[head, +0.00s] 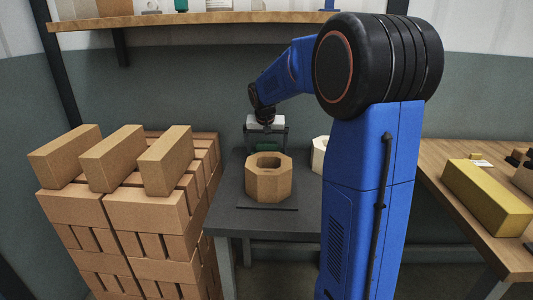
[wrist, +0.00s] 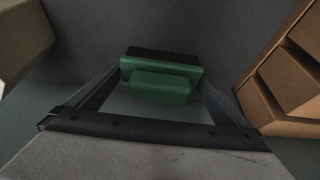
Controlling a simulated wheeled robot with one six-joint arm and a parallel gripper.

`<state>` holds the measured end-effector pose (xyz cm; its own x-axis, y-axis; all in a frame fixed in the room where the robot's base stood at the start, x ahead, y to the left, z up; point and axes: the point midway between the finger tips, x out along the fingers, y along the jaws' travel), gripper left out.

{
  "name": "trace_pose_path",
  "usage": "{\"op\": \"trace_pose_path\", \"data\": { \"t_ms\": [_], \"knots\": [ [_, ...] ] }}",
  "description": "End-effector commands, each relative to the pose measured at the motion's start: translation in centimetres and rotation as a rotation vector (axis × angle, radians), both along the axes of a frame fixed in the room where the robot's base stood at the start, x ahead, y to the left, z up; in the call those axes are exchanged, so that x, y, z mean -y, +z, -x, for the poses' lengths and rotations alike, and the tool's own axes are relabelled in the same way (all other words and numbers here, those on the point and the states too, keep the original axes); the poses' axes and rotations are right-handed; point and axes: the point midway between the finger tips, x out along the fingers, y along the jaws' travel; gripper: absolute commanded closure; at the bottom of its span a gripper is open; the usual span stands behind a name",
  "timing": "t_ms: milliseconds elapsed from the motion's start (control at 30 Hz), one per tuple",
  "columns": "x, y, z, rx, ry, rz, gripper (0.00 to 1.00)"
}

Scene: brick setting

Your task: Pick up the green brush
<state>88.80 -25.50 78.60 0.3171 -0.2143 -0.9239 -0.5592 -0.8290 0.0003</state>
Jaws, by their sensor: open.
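The green brush (wrist: 160,82) has a green body and handle with a dark strip along its far edge, in the upper middle of the wrist view. In the head view a small part of the brush (head: 266,147) shows behind a tan hollow block, which hides its lower part. My gripper (head: 266,142) is open above the dark table, with its two fingers on either side of the brush. In the wrist view the fingers of my gripper (wrist: 162,90) reach toward the brush's two ends. I cannot tell whether they touch it.
The tan hollow block (head: 268,185) stands on the dark table (head: 232,205) just in front of the brush. A pale block (head: 319,155) is partly hidden by my arm. Stacked bricks (head: 150,215) rise at left. A wooden table (head: 465,205) at right holds a yellow block (head: 486,198).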

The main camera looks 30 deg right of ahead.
Motion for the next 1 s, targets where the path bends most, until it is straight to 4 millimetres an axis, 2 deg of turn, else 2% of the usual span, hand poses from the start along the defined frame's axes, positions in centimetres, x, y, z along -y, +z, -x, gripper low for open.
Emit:
{"op": "trace_pose_path", "data": {
  "t_ms": [167,300,333,667,767,1000],
  "knots": [
    [0.0,0.0,0.0,0.0,0.0,0.0,0.0],
    [0.0,0.0,0.0,0.0,-0.001,0.0,0.31],
    [0.0,0.0,0.0,0.0,-0.001,0.0,0.32],
    [0.0,0.4,0.0,0.002,-0.001,-0.001,0.33],
    [0.0,1.3,0.0,0.002,-0.001,-0.001,0.33],
    [0.0,5.6,0.3,0.004,0.003,0.001,0.33]
  ]
}}
